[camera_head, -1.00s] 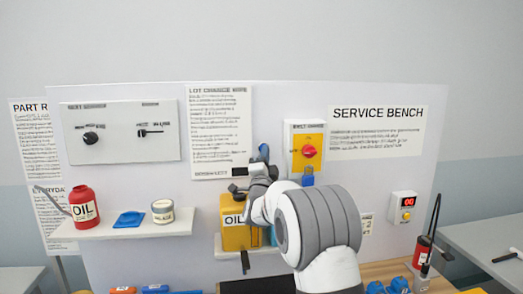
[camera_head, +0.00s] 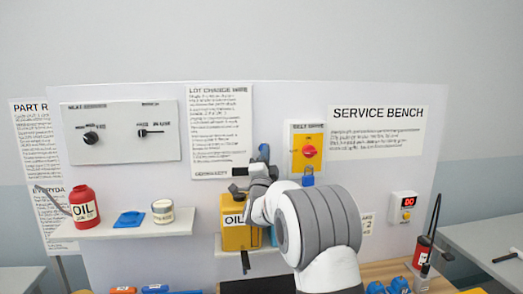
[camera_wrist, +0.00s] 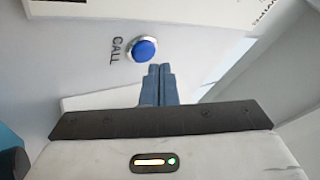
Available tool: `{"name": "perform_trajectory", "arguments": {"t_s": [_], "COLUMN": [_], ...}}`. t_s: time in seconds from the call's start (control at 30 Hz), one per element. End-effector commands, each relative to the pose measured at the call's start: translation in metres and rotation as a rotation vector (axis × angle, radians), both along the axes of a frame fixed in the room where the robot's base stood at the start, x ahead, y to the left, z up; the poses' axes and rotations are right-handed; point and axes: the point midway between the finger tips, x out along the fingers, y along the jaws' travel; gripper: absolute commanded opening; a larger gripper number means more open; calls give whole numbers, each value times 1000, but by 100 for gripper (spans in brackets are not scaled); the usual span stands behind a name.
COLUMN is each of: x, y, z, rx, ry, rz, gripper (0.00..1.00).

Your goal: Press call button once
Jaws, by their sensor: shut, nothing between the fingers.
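The call button (camera_wrist: 144,49) is a round blue cap in a pale ring on a light panel, with the word CALL printed beside it in the wrist view. My gripper (camera_wrist: 160,69) is shut and empty, its two blue-grey fingers together. In the wrist picture its tips lie just below and right of the button, and a small gap shows between them. I cannot tell how far the tips are from the panel in depth. In the head view I cannot make out the button, and my arm covers part of the board.
The board carries a yellow box with a red knob (camera_head: 309,152) and a switch panel (camera_head: 121,132). A yellow oil container (camera_head: 234,236) stands close beside my arm. A counter box (camera_head: 403,208) is at right.

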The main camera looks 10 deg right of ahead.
Motion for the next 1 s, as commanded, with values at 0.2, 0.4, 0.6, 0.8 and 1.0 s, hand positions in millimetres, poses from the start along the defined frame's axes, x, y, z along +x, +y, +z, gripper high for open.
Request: {"name": "perform_trajectory", "arguments": {"t_s": [0.2, 0.4, 0.6, 0.8, 1.0], "x": [2, 7, 8, 8, 10], "y": [0, 0, 0, 0, 0], "z": [-2, -2, 0, 0, 0], "rx": [0, 0, -1, 0, 0], "ry": [0, -1, 2, 0, 0], "rz": [0, -1, 0, 0, 0], "gripper": [0, 0, 0, 0, 0]}}
